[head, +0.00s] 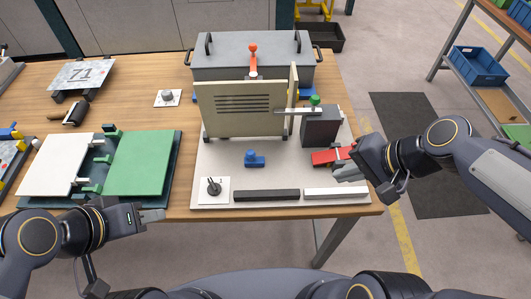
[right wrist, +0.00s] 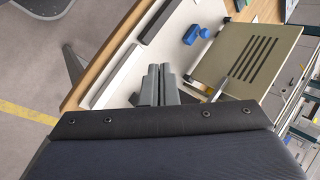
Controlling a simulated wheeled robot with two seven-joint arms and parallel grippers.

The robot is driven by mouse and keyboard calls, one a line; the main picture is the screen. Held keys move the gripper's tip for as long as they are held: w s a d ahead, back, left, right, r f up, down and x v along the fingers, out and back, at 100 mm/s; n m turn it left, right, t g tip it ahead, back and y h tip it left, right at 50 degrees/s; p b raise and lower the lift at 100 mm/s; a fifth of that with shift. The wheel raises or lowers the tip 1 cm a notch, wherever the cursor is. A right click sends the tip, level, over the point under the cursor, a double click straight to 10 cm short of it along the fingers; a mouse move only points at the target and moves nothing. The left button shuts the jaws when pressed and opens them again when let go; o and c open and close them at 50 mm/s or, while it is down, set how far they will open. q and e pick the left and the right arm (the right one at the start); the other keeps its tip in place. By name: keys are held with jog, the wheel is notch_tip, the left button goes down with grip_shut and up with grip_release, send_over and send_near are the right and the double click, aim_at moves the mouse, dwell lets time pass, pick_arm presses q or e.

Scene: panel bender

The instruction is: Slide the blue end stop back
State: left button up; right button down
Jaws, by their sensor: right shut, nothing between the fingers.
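The blue end stop (head: 254,159) sits on the pale base plate (head: 222,160) in front of the beige slotted panel (head: 242,110). In the right wrist view the blue end stop (right wrist: 190,37) is near the top, beyond the fingers. My right gripper (head: 347,174) is to its right, over the plate's right edge beside a red part (head: 330,157). Its fingers are together and empty in the right wrist view (right wrist: 158,88), apart from the stop. My left gripper (head: 155,215) is at the table's front edge, left of the plate; its finger gap is not clear.
A dark bar (head: 266,195) and a white bar (head: 335,193) lie along the plate's front. A dark block (head: 320,128) with a green knob stands right of the panel. A small square plate with a black knob (head: 214,187) is at front left. Plate surface around the stop is clear.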

jog(key=w+a+f+m+y, duration=0.1)
jog(key=w+f+m+y, duration=0.1)
jog(key=w+f+m, duration=0.2)
jog(key=w+a+f+m+g+y, duration=0.1)
jog(key=w+a+f+m, duration=0.1)
jog(key=w+f+m, duration=0.3)
jog(key=w+m, duration=0.4)
jog(key=w, duration=0.1)
jog(key=shift+w+f+g+y, duration=0.15)
jog(key=shift+g+y, duration=0.15)
jog(key=shift+y, duration=0.1)
jog(key=shift+a, duration=0.15)
send_near(256, 160)
jog(key=f, duration=0.3)
jog(key=shift+a+f, duration=0.15)
jog(key=shift+a, duration=0.2)
jog(key=shift+w+a+r+p, duration=0.15)
jog(key=shift+a+r+p, duration=0.1)
jog(key=shift+a, duration=0.35)
jog(key=shift+w+a+r+p, duration=0.1)
jog(key=shift+w+a+p, duration=0.1)
jog(key=shift+a, duration=0.4)
jog(key=shift+w+a, duration=0.2)
jog(key=shift+a, duration=0.5)
